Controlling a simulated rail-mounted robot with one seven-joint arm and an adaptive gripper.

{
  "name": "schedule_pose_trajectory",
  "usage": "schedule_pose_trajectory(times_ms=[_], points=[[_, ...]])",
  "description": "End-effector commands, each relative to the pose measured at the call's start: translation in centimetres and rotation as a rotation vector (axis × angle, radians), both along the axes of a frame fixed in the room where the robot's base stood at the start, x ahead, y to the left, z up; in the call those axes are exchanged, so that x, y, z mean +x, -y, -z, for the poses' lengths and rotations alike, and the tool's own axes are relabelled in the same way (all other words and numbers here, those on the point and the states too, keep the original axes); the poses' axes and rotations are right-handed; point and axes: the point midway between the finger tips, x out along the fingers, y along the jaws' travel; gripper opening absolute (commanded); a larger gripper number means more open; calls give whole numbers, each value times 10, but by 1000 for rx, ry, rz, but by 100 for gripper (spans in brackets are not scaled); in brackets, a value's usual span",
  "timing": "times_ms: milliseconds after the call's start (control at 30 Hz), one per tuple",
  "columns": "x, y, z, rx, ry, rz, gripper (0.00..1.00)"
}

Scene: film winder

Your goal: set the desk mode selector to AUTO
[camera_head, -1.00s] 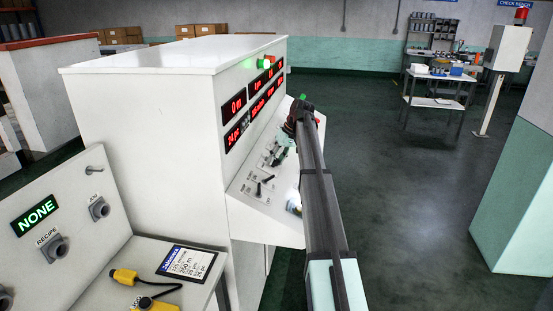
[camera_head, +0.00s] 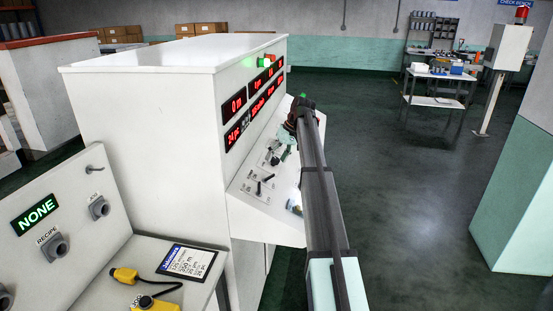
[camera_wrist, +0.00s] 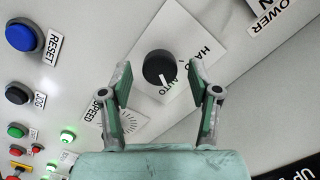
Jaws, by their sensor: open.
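The mode selector is a round black knob (camera_wrist: 160,66) on a white plate in the wrist view. Its white pointer line aims down in the picture, toward the AUTO print (camera_wrist: 165,89). The HAND print lies to the right and is partly covered by a finger. My gripper (camera_wrist: 159,72) is open, with one finger on each side of the knob and visible gaps between. In the head view my gripper (camera_head: 285,141) is small over the sloped desk panel (camera_head: 246,197), partly hidden by my arm.
A blue RESET button (camera_wrist: 21,37) and a black JOG button (camera_wrist: 17,95) are at the left. Small red and green buttons and lit green lamps (camera_wrist: 67,136) sit below. A SPEED dial plate (camera_wrist: 118,124) lies under the left finger. POWER print is at upper right.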

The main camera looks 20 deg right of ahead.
Motion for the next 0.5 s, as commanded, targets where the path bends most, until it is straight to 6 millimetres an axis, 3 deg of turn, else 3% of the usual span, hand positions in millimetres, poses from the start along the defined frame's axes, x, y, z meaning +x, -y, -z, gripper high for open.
schedule_pose_trajectory(times_ms=[500], points=[[-17, 33, -83, -1, 2, 2, 62]])
